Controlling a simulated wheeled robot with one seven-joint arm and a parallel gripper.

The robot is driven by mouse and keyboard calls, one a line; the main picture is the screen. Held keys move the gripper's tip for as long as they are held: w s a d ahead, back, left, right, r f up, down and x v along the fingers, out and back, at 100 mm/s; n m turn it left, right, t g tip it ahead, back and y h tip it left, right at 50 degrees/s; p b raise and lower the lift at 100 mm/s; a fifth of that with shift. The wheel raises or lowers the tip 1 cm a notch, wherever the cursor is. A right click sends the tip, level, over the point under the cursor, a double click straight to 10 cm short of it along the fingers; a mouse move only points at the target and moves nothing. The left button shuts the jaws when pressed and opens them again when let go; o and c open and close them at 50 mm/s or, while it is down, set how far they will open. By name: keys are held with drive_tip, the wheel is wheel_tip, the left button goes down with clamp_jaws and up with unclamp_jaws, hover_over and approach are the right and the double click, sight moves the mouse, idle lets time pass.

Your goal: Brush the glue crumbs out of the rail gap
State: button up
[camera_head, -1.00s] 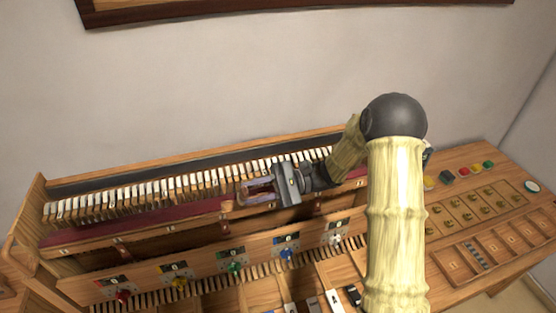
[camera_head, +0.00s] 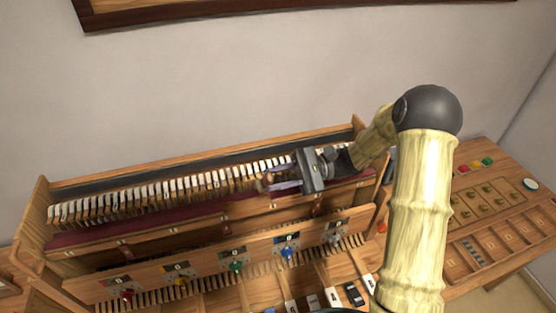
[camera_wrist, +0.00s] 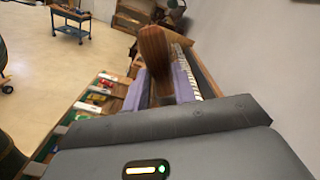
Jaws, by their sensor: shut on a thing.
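My gripper (camera_head: 277,187) is shut on the brush and reaches from the right over the piano action. The brush's brown wooden handle (camera_wrist: 156,48) stands up between the two purple fingers in the wrist view; its bristles are hidden. The handle end also shows small at the fingertips in the head view (camera_head: 261,185). A dark red rail (camera_head: 150,224) runs along the front of the row of white-topped hammers (camera_head: 130,198). The gripper is over the right part of this rail. I cannot make out the rail gap or any glue crumbs.
A front wooden board carries several coloured knobs, such as a green one (camera_head: 236,266). Loose keys (camera_head: 313,302) lie at the front. A side bench (camera_head: 510,225) with compartments stands at the right. In the wrist view, a blue cart (camera_wrist: 70,20) stands on open floor.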

wheel_tip(320, 180, up, 4)
drive_tip(key=shift+s+f+p, duration=0.1)
drive_tip(key=shift+s+p, duration=0.05)
drive_tip(key=shift+p, duration=1)
drive_tip(key=shift+a+f, duration=0.1)
